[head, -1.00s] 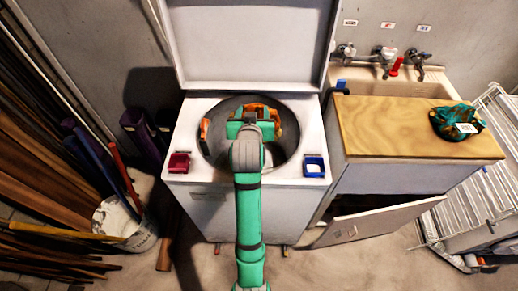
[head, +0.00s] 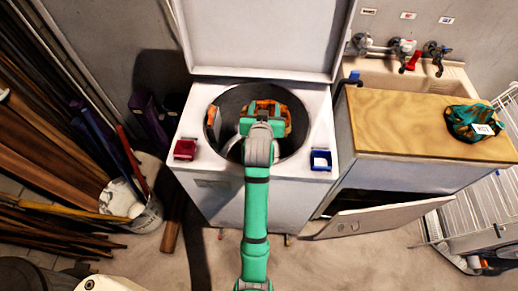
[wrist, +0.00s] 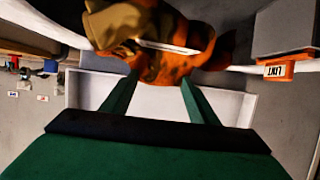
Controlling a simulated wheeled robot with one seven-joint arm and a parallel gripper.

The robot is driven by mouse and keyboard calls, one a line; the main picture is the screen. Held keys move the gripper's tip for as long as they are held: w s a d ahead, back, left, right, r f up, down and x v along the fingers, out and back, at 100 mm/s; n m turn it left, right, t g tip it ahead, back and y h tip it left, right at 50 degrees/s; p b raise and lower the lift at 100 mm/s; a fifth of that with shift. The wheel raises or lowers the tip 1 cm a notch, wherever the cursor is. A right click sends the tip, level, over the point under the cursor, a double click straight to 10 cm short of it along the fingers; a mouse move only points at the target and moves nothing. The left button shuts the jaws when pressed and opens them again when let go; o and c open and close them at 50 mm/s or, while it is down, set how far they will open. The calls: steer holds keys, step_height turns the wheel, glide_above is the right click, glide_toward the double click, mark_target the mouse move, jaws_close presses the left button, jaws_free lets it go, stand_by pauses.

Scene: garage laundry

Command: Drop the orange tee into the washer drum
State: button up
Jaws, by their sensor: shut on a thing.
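The orange tee (head: 274,108), patterned with dark patches, is bunched over the far part of the washer drum (head: 234,103) opening. My gripper (head: 262,124) is shut on it, over the drum. In the wrist view my gripper (wrist: 158,88) has its two green fingers running up to the orange tee (wrist: 170,62), which has a pale label strip across it. The fingertips are partly hidden by cloth. How high the tee hangs relative to the rim is hard to tell. The washer (head: 215,185) has its lid (head: 262,40) standing open behind the drum.
An orange piece labelled LINT (wrist: 280,68) sits at the drum's edge. A red tray (head: 186,149) and a blue tray (head: 320,160) flank the opening. A teal cloth (head: 462,118) lies on the wooden counter (head: 400,125). The cabinet door (head: 380,217) below hangs open.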

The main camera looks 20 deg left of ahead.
steer(key=shift+a, duration=0.15)
steer(key=o, duration=1.6)
steer(key=shift+w, duration=0.1)
steer(key=shift+c, duration=0.2)
steer(key=v, duration=1.1)
steer(key=shift+w+f, duration=0.1)
